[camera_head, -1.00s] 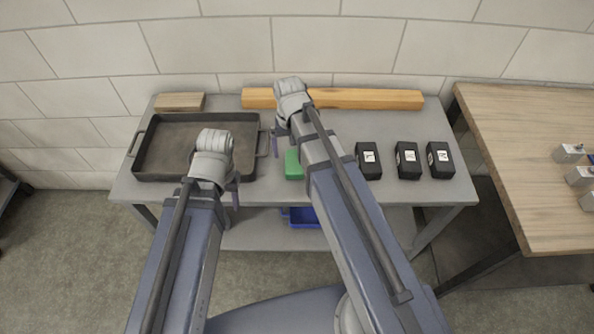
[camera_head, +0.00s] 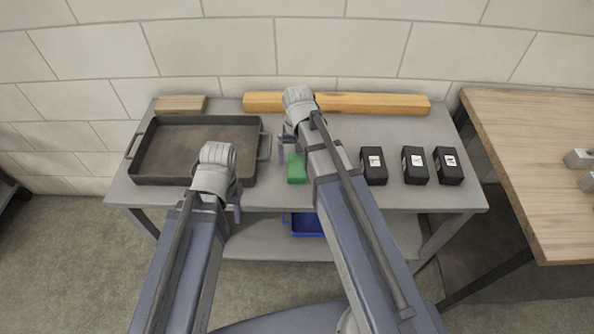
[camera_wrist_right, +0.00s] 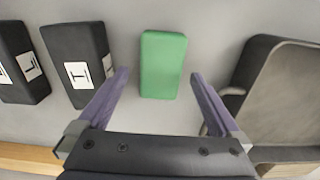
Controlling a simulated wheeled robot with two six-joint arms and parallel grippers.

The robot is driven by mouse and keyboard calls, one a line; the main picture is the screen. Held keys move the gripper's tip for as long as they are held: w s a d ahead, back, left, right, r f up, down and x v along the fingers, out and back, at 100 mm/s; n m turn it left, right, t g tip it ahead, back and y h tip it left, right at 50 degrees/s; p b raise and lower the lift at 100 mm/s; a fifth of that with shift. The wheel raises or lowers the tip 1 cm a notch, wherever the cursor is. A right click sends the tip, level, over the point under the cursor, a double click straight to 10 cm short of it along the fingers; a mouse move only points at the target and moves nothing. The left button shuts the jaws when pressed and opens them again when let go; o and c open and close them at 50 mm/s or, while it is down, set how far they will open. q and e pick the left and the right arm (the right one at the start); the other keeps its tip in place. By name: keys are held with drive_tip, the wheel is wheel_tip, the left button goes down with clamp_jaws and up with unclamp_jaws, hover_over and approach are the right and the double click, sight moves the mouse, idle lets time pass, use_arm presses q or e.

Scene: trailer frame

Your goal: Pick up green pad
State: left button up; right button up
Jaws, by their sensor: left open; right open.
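The green pad (camera_head: 297,169) is a small block lying on the grey table, between the dark tray and the black blocks. In the right wrist view the green pad (camera_wrist_right: 163,65) lies just beyond my right gripper (camera_wrist_right: 158,76), roughly centred between its two spread purple fingers. My right gripper (camera_head: 286,152) is open and empty above the table in the head view, partly hidden by its own wrist. My left gripper (camera_head: 237,205) is open at the front edge of the table near the tray; its arm hides much of it.
A dark tray (camera_head: 165,180) fills the table's left side. Black labelled blocks (camera_head: 373,166) stand to the right. A wooden beam (camera_head: 375,104) and a short board (camera_head: 180,104) lie at the back. A blue bin (camera_head: 306,224) is on the lower shelf. A wooden table (camera_head: 535,150) stands at right.

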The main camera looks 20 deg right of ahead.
sight(297, 165)
wheel_tip(297, 165, down, 4)
drive_tip(key=b, duration=0.3)
drive_tip(key=shift+w+f, duration=0.15)
drive_tip(key=c, duration=1.3)
wheel_tip(297, 165, up, 10)
drive_tip(key=p, duration=0.9)
drive_tip(key=shift+p, duration=0.4)
